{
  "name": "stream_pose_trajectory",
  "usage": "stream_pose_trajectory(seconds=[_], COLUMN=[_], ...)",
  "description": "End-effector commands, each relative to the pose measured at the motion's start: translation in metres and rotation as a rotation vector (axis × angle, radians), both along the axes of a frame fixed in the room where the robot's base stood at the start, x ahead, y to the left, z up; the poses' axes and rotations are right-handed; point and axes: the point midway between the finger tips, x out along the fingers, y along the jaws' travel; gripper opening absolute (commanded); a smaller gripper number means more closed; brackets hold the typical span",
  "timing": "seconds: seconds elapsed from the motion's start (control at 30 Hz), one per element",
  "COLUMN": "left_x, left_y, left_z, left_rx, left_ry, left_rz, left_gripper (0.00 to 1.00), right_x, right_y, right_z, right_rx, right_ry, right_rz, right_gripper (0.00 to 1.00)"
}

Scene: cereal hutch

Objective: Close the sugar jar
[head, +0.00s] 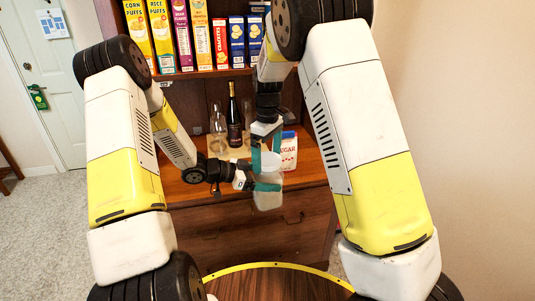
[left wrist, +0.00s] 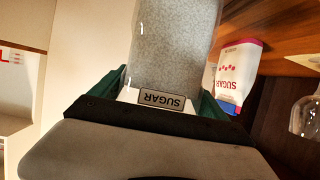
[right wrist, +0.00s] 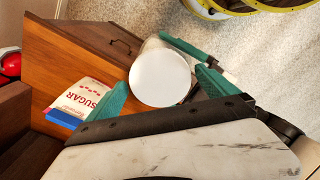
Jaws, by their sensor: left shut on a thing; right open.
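The clear sugar jar (head: 268,201) is held in front of the hutch, filled with pale grains. Its SUGAR label faces the left wrist view (left wrist: 163,100). My left gripper (head: 267,187) is shut around the jar's body. A round white lid (right wrist: 160,78) covers the jar's mouth as seen from above in the right wrist view; it also shows in the head view (head: 271,161). I cannot tell whether it is fully seated. My right gripper (right wrist: 160,84) is open above the jar, its teal fingers on either side of the lid. The jar's top is out of the left wrist view.
A sugar packet (head: 289,150) stands on the hutch counter (head: 308,168) just behind the jar. A dark bottle (head: 233,118) and glassware (head: 218,127) stand to its left. Cereal boxes (head: 162,35) line the shelf above. A round wooden table (head: 275,285) is in front.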

Motion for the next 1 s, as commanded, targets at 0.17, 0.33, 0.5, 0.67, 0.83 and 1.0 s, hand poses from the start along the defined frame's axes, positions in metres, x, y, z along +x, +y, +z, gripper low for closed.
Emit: stream_pose_trajectory(seconds=[0.17, 0.33, 0.5, 0.67, 0.83, 1.0], left_x=[0.0005, 0.0005, 0.0003, 0.0003, 0.0002, 0.0003], left_y=[-0.0007, -0.0007, -0.0006, -0.0006, -0.0006, -0.0007], left_z=[0.0015, 0.0014, 0.0014, 0.0013, 0.0013, 0.0012], left_rx=[-0.002, -0.002, -0.002, -0.002, -0.002, -0.002], left_ry=[-0.003, -0.003, -0.003, -0.003, -0.003, -0.002], left_rz=[-0.001, -0.001, -0.001, -0.001, -0.001, -0.002], left_gripper=[0.00, 0.00, 0.00, 0.00, 0.00, 0.00], right_x=[0.0000, 0.0001, 0.0002, 0.0003, 0.0003, 0.0005], right_y=[0.0000, 0.0000, -0.0001, 0.0001, 0.0004, 0.0002], right_z=[0.0002, 0.0004, 0.0004, 0.0004, 0.0000, -0.0002], right_rx=[0.000, 0.000, 0.000, 0.000, 0.000, 0.001], right_ry=[0.000, 0.000, 0.000, -0.001, -0.001, 0.000], right_rz=[0.000, 0.000, -0.031, -0.271, -0.669, -0.988], right_gripper=[0.74, 0.40, 0.31, 0.31, 0.31, 0.31])
